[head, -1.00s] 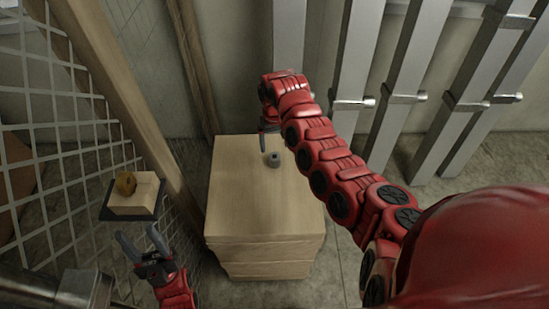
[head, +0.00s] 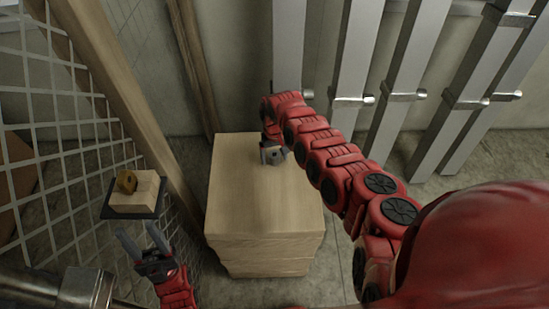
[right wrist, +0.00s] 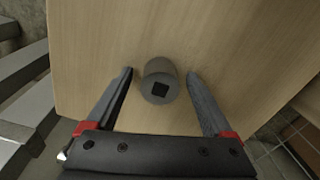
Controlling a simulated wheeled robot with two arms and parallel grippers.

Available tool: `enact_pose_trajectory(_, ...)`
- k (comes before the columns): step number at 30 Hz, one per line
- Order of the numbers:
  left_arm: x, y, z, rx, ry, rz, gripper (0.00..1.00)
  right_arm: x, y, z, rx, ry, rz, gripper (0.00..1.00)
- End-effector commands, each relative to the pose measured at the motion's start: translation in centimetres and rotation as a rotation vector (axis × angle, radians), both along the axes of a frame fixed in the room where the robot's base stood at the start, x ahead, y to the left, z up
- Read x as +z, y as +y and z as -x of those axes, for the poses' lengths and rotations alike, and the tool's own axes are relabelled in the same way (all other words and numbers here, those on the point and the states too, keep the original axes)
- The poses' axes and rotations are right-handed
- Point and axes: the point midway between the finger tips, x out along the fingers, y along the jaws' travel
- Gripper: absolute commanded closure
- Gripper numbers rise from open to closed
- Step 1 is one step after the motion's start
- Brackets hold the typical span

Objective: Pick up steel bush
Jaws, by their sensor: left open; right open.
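The steel bush is a short grey cylinder with a dark square hole in its end. It sits on the wooden block stack (head: 262,200), near its far edge, and shows in the head view (head: 273,157). My right gripper (right wrist: 160,75) is open, with one finger on each side of the steel bush (right wrist: 160,82) in the right wrist view. Gaps show between the bush and both fingers. My left gripper (head: 138,238) is open and empty at the lower left in the head view, away from the stack.
A brown rounded part (head: 126,181) sits on a small wooden block (head: 134,196) on a dark shelf at the left. A wire mesh panel (head: 75,170) stands at the left. Metal rails (head: 400,80) lean along the back wall. The stack's front top is clear.

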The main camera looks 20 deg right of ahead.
Motion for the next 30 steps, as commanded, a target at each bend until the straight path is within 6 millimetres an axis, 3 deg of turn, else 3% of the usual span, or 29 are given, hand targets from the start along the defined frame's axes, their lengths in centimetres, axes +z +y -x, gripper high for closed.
enact_pose_trajectory(2,0.02,0.00,0.01,0.000,0.000,0.000,0.50,0.02,-0.01,0.01,0.000,0.000,0.000,0.16)
enact_pose_trajectory(16,0.01,0.00,0.00,0.000,0.000,0.000,0.50,0.01,-0.03,0.05,-0.001,0.001,0.000,1.00)
enact_pose_trajectory(30,0.09,0.00,0.00,0.000,0.000,0.000,0.50,0.26,-0.07,0.04,-0.001,0.002,0.000,1.00)
